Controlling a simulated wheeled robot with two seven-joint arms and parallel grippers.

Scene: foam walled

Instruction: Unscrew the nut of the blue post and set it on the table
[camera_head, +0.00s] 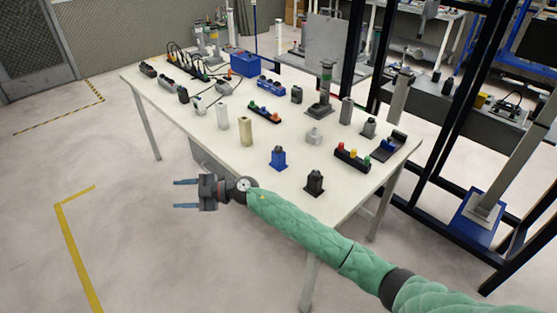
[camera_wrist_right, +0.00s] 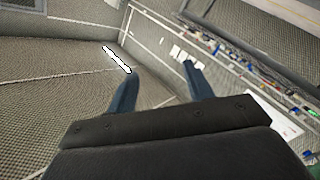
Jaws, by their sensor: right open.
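The blue post (camera_head: 278,158) stands upright near the front edge of the white table (camera_head: 222,165). A small dark top shows on it, but the nut is too small to make out clearly. My right gripper (camera_head: 178,194) is open and empty, out past the table's front edge, left of and well apart from the blue post. Its two blue fingers point left. The right wrist view shows the open fingers (camera_wrist_right: 160,70) with nothing between them. My left gripper is not in view.
A black post (camera_head: 314,183) stands right of the blue one. A holder with coloured buttons (camera_head: 352,158) lies right. Bare tabletop lies left of the blue post. A black frame rises beyond the table.

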